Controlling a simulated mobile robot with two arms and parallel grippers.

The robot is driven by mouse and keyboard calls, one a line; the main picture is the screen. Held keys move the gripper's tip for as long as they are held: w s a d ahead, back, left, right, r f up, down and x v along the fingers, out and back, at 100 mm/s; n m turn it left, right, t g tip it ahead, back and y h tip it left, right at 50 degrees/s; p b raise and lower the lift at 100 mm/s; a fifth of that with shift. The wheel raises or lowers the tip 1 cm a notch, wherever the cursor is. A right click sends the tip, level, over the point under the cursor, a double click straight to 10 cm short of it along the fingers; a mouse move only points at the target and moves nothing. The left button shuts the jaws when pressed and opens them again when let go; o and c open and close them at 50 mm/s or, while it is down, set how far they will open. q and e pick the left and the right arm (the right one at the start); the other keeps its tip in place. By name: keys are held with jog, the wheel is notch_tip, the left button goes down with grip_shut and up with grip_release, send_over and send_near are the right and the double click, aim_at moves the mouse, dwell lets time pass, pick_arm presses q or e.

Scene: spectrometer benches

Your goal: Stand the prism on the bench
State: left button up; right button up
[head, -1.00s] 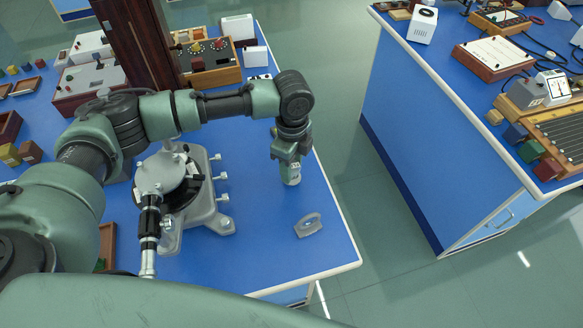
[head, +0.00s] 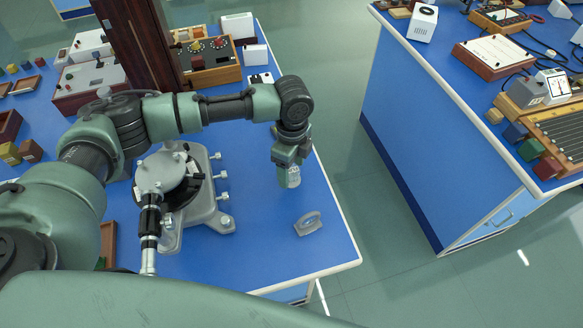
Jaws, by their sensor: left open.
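My left gripper (head: 288,166) points down over the right part of the blue bench (head: 270,262); its jaws are open. A grey spectrometer (head: 200,205) with a round table and a dark tube stands left of the gripper. My right gripper is not in view.
A small grey metal piece with a loop (head: 308,224) lies on the bench in front of the gripper, near the right edge. A wooden box with knobs (head: 212,75) stands at the back. Another bench (head: 440,130) stands across the aisle.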

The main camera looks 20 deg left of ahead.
aim_at(292, 168)
pick_arm(q)
notch_tip(292, 168, up, 12)
jog(key=b, duration=0.1)
jog(key=shift+f, duration=0.1)
dwell(0.6)
